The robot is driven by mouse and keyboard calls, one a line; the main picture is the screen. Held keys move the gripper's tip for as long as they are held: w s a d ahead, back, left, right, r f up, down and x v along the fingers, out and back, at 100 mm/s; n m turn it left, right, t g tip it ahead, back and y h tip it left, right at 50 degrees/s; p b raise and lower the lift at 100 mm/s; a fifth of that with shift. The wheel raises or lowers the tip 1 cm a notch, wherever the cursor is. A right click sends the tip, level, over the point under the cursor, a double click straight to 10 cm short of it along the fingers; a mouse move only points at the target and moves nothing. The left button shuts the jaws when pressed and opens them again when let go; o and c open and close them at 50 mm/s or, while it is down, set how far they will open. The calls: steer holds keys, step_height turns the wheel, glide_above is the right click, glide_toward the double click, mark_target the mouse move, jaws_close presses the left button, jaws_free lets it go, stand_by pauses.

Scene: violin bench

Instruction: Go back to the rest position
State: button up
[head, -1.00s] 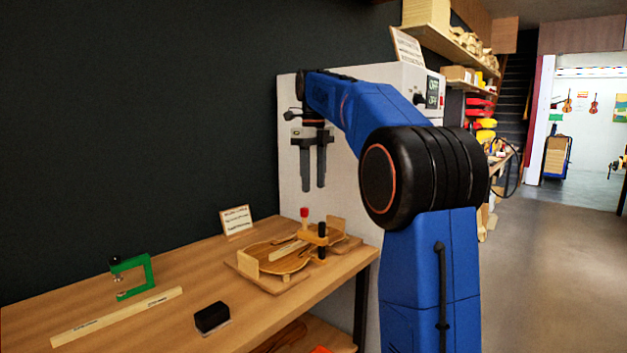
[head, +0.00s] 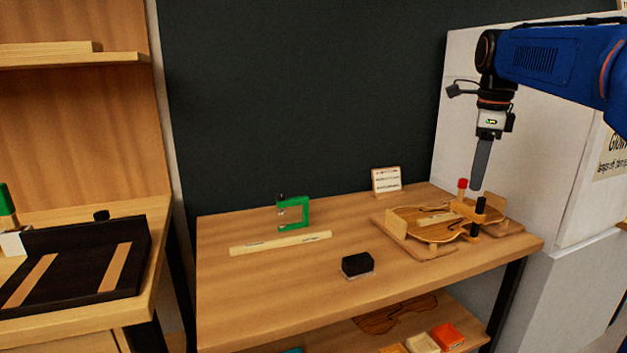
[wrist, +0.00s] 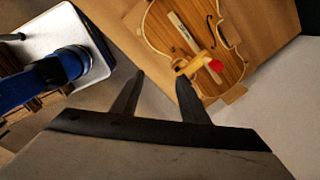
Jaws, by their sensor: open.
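My gripper (head: 482,165) hangs pointing down in the head view, above the right end of the bench (head: 300,265). In the wrist view its two fingers (wrist: 158,88) stand apart with nothing between them. A violin body (head: 420,225) lies in a wooden cradle on the bench, below my gripper and apart from it. It also shows in the wrist view (wrist: 165,30). A clamp with a red knob (head: 462,184) and a dark knob sits at the violin's right side.
A green clamp (head: 301,213), a wooden strip (head: 280,242), a black block (head: 357,265) and a small card (head: 386,181) are on the bench. A white cabinet (head: 455,100) stands behind my arm. Another bench with a black tray (head: 80,265) is at the left.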

steer(key=s+a+f+n+t, duration=0.1)
steer(key=s+a+f+n, duration=0.3)
steer(key=s+f+n, duration=0.8)
steer(key=s+a+f+n+t, duration=0.2)
steer(key=s+a+f+n, duration=0.2)
steer(key=s+f+n, duration=0.8)
steer(key=s+f, duration=0.2)
steer(key=s, duration=0.1)
steer(key=shift+s+a+t, duration=0.15)
steer(key=shift+a+t, duration=0.15)
steer(key=shift+a, duration=0.05)
steer(key=shift+c, duration=0.2)
stand_by(0.6)
